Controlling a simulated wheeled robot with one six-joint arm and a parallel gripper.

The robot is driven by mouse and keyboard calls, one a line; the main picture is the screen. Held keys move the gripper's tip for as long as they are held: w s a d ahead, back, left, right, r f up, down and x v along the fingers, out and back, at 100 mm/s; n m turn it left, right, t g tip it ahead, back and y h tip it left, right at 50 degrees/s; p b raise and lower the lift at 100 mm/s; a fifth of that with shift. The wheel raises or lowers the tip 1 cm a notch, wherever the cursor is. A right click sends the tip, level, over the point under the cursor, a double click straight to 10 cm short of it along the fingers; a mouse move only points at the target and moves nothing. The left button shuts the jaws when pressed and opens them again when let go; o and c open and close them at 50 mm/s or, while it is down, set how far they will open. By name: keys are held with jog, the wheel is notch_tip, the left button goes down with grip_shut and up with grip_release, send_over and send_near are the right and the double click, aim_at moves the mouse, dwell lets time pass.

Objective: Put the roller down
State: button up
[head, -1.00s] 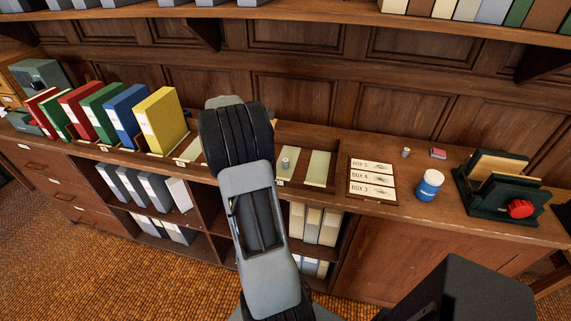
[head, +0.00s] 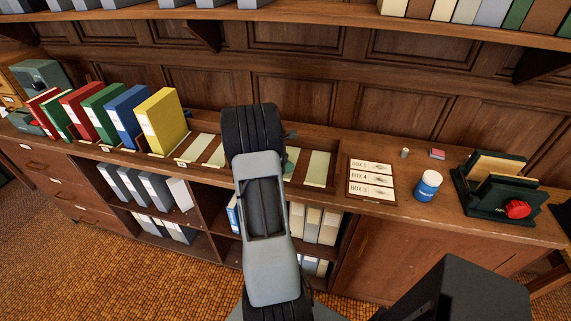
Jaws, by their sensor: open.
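I cannot pick out a roller for certain in the head view. My gripper is hidden behind my own arm, which crosses the middle of the picture over the wooden counter (head: 455,224). A small dark part shows at the arm's right edge, too little to tell what it is. A red round piece (head: 517,209) sits at the front of a dark green stand (head: 490,209) on the right end of the counter. A small grey cylinder (head: 404,153) stands upright near the back of the counter.
Binders, including a yellow one (head: 161,120), stand at the left. A divided wooden tray (head: 316,187) with pale slots runs behind my arm. A label board (head: 371,180), a blue-and-white jar (head: 428,185) and a red block (head: 437,154) sit to the right. Bare counter lies around the jar.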

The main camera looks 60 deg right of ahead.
jog(key=shift+f, duration=0.1)
grip_shut()
dwell(0.4)
